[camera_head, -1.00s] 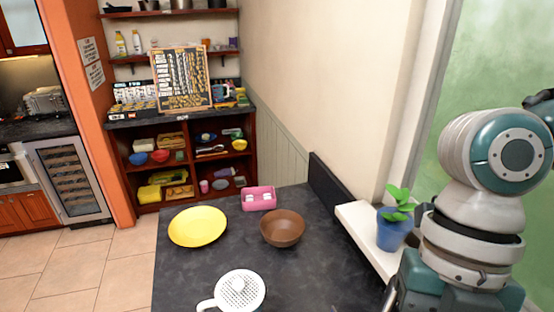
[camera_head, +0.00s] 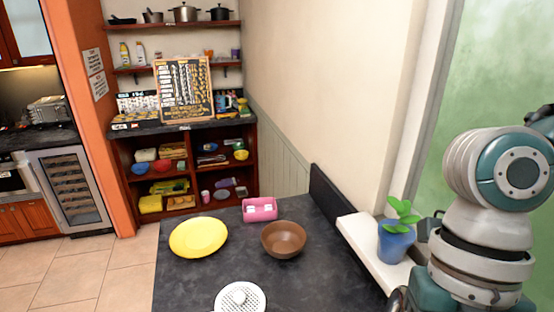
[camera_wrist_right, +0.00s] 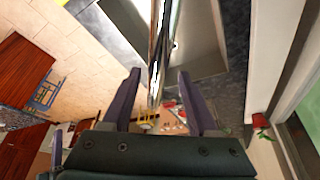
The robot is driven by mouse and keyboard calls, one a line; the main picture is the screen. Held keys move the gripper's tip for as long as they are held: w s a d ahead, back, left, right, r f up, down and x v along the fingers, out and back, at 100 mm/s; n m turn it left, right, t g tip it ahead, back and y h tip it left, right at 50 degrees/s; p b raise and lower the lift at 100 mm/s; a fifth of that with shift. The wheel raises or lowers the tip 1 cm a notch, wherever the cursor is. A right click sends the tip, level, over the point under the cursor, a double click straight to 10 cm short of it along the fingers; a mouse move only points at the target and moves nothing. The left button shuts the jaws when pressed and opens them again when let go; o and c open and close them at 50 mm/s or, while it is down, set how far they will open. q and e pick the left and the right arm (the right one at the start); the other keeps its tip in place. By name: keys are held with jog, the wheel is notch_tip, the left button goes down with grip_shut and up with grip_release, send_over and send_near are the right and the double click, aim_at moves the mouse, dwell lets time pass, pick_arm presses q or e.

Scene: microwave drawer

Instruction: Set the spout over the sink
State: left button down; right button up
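No sink or spout can be made out in the head view or the right wrist view. My right gripper (camera_wrist_right: 160,90) shows in the right wrist view with its two dark purple fingers apart. A narrow shiny upright edge (camera_wrist_right: 160,45) shows in the gap between them, and I cannot tell what it belongs to or how far off it is. No object is clearly gripped. The head view shows my right arm at the right side, but its gripper is out of that picture. My left gripper is in neither view.
A dark counter (camera_head: 190,278) holds a yellow plate (camera_head: 198,237), a brown bowl (camera_head: 284,239), a pink container (camera_head: 259,209) and a white perforated item (camera_head: 240,297). A blue-potted plant (camera_head: 396,243) stands on the ledge beside my right arm. Tiled floor (camera_head: 60,270) is clear at left.

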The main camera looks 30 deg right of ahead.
jog(key=shift+w+r, duration=0.1)
jog(key=shift+r, duration=0.1)
jog(key=b+v, duration=0.3)
jog(key=v, duration=0.5)
jog(key=shift+w+d+r, duration=0.1)
jog(key=shift+d+r, duration=0.1)
jog(key=shift+r, duration=0.05)
jog(key=shift+d+r, duration=0.1)
jog(key=shift+r, duration=0.4)
